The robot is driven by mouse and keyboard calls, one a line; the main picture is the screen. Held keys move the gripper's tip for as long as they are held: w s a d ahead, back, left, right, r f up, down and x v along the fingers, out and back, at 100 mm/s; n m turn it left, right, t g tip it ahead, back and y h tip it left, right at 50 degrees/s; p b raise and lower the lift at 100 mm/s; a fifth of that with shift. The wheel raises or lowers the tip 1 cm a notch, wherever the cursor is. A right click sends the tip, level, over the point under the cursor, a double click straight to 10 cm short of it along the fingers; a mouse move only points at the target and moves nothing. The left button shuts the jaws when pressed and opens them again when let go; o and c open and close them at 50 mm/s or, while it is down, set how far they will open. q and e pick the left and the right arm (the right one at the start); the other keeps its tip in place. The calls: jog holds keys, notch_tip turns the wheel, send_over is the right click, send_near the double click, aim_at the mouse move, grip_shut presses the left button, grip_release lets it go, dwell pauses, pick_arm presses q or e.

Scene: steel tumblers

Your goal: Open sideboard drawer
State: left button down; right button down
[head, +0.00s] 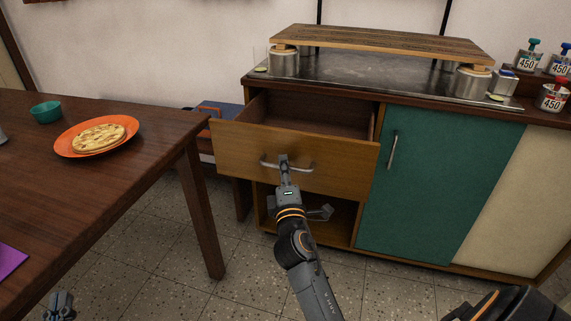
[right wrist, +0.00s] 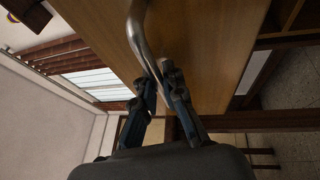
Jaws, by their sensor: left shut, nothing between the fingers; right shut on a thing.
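The sideboard drawer (head: 235,152) has a wooden front and stands pulled out of the sideboard (head: 450,170). The part of its inside that shows looks empty. My right gripper (head: 285,162) is shut on the drawer's metal handle (head: 305,168), near its middle. In the right wrist view, the fingers (right wrist: 163,78) close on the curved handle bar (right wrist: 137,30), with the wooden drawer front (right wrist: 200,50) behind. My left gripper (head: 60,304) is shut and empty at the bottom left, beside the table.
A wooden table (head: 165,130) at left holds an orange plate (head: 62,148) with flatbread and a teal bowl (head: 46,113). A board (head: 380,42) rests on steel tumblers (head: 284,62) on the sideboard top. Labelled cans (head: 527,60) stand at right. Tiled floor lies free between table and sideboard.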

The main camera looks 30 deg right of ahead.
jog(key=shift+s+a, duration=0.35)
jog(key=shift+a, duration=0.1)
jog(key=c, duration=1.7)
grip_release()
